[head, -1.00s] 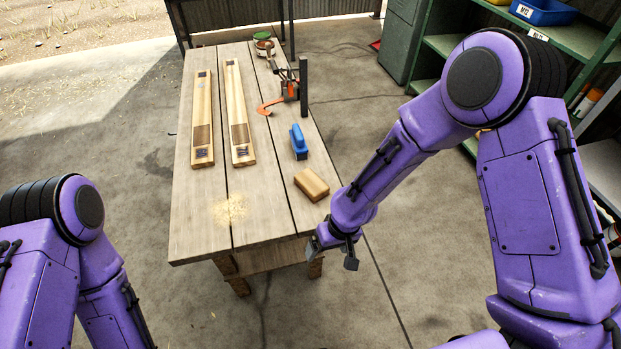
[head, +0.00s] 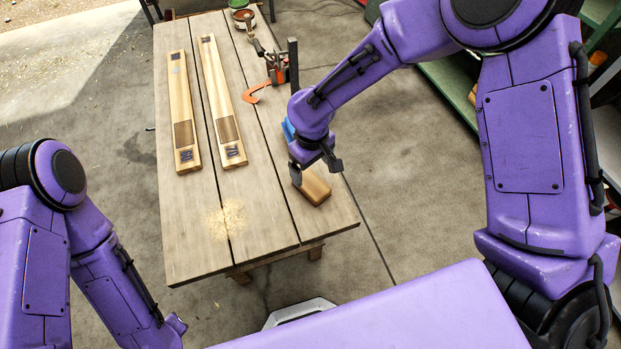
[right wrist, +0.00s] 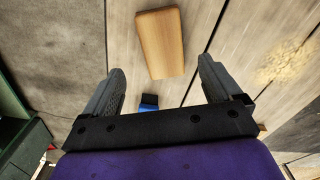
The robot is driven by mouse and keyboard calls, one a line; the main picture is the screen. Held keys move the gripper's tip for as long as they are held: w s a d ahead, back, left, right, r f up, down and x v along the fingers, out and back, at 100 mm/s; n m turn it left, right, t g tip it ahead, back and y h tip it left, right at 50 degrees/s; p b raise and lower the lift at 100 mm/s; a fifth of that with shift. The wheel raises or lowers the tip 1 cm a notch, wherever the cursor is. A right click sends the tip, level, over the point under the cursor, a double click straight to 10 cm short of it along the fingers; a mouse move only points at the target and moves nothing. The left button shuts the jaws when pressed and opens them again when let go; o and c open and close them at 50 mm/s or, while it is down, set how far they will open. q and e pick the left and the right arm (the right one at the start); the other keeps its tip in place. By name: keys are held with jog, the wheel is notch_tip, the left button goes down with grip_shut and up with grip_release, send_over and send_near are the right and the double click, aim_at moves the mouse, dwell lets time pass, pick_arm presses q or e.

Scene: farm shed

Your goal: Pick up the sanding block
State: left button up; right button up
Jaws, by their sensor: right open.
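The sanding block, a plain tan block (head: 314,189), lies flat near the right front corner of the workbench. My right gripper (head: 316,169) is open and empty above it, hiding part of it in the head view. In the right wrist view the tan block (right wrist: 162,44) lies beyond the tips of the open fingers (right wrist: 161,72), roughly between their lines and apart from them. My left forearm shows at the lower left, but its gripper is not in view.
The workbench (head: 180,235) holds two long boards (head: 185,110) (head: 221,100), sawdust (head: 227,219), an orange clamp (head: 257,93) and a can (head: 243,18). A blue tool (head: 288,130) is partly hidden behind my right wrist; it also shows in the right wrist view (right wrist: 149,103).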

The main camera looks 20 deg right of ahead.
aim_at(311, 183)
jog(key=f, duration=0.4)
jog(key=f+p, duration=0.1)
jog(key=f, duration=0.2)
jog(key=shift+s+a+f, duration=0.1)
jog(key=shift+s+a, duration=0.05)
jog(key=shift+s, duration=0.1)
jog(key=c, duration=1.2)
jog(key=shift+r, duration=0.3)
notch_tip(311, 183, up, 2)
jog(key=shift+w+r, duration=0.1)
jog(key=shift+r, duration=0.15)
jog(key=s+a+r+b, duration=0.1)
jog(key=s+a+r, duration=0.3)
jog(key=a+r, duration=0.1)
jog(key=s+a+r, duration=0.5)
jog(key=shift+s+a+b, duration=0.25)
jog(key=shift+b, duration=0.1)
